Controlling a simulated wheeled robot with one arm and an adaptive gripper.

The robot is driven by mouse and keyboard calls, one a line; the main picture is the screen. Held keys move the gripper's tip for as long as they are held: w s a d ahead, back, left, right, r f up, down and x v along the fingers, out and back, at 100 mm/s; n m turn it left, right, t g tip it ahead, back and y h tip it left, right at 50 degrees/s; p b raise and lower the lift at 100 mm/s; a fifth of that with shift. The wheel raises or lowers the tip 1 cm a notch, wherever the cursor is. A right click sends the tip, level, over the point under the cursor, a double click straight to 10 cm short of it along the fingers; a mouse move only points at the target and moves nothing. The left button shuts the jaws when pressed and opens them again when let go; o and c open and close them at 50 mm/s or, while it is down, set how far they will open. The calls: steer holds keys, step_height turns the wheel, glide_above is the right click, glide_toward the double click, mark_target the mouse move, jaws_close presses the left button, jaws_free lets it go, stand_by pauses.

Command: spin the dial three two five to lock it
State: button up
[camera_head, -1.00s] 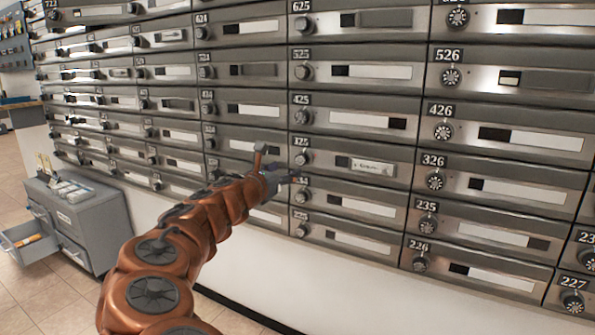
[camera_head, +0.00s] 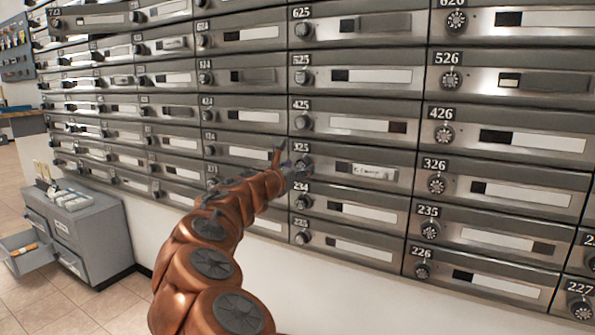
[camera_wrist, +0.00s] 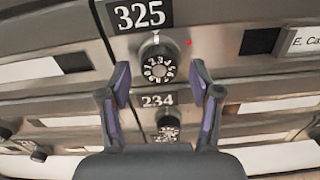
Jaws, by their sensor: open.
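The dial (camera_wrist: 161,69) of mailbox 325 shows in the wrist view, a black round knob with white digits under the plate "325" (camera_wrist: 139,16). A small red light (camera_wrist: 189,43) shows just right of it. My gripper (camera_wrist: 160,78) is open, with one finger left and one right of the dial in the picture; I cannot tell whether they touch it. In the head view my gripper (camera_head: 293,165) is in front of mailbox 325 (camera_head: 345,171) and partly covers its dial. A name label (camera_head: 374,171) is on that box's front.
The dial of mailbox 234 (camera_wrist: 168,128) is just below, between my fingers in the wrist view. Other mailbox fronts with protruding dials surround it. A grey cabinet (camera_head: 85,235) with an open drawer (camera_head: 25,252) stands at left. The tiled floor (camera_head: 112,305) is clear.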

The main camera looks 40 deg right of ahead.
steer(key=shift+c, duration=0.3)
steer(key=c, duration=1.1)
steer(key=shift+m, duration=0.4)
